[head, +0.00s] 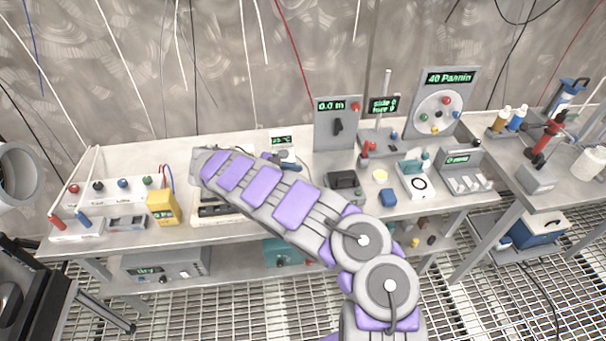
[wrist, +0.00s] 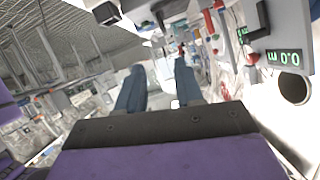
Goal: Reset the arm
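My arm, grey with purple pads, reaches from the lower right of the head view up and left over the workbench (head: 305,192). My gripper shows in the wrist view (wrist: 160,88) as two blue-grey fingers standing apart, with nothing seen between them. In the head view the gripper is mostly hidden behind the arm's far end, near the back middle of the bench. I cannot tell there whether it touches anything.
A yellow meter (head: 162,207) stands left of the arm. A display panel (head: 337,124), a dial panel (head: 442,103) and a white scale (head: 417,181) stand to the right. A second bench (head: 560,187) is at the far right. Cables hang along the wall. The floor is open grating.

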